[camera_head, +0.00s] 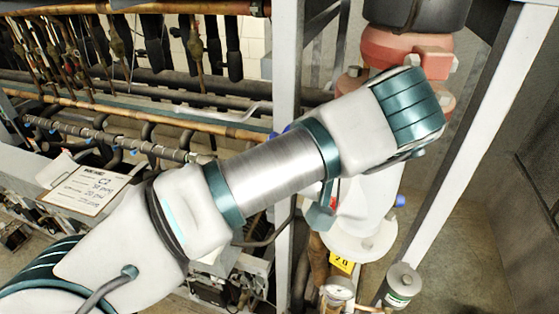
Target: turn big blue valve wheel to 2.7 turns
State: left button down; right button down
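My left arm comes in from the lower left and reaches up to the right across the middle of the view. Its forearm and wrist cover most of what lies behind them. I cannot make out my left gripper or its fingers. No whole big blue valve wheel shows. Small blue bits (400,201) show at the right of a white pipe body (375,215), and another blue bit shows left of the arm's upper edge. I cannot tell whether they belong to the wheel. My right arm and gripper are not in view.
A red flanged fitting (405,48) with a black top stands behind the wrist. Grey upright frame posts (286,60) flank the white pipe. Pipes and a paper label (85,188) are left. Floor shows right.

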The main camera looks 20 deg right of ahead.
pick_arm(q)
jog(key=shift+d+f, duration=0.1)
jog(key=shift+f, duration=0.15)
jog(key=c, duration=1.3)
grip_release()
jog(key=shift+c, duration=0.2)
jog(key=shift+o, duration=0.3)
jog(key=shift+w, duration=0.15)
jog(key=shift+w, duration=0.1)
jog(key=shift+r, duration=0.15)
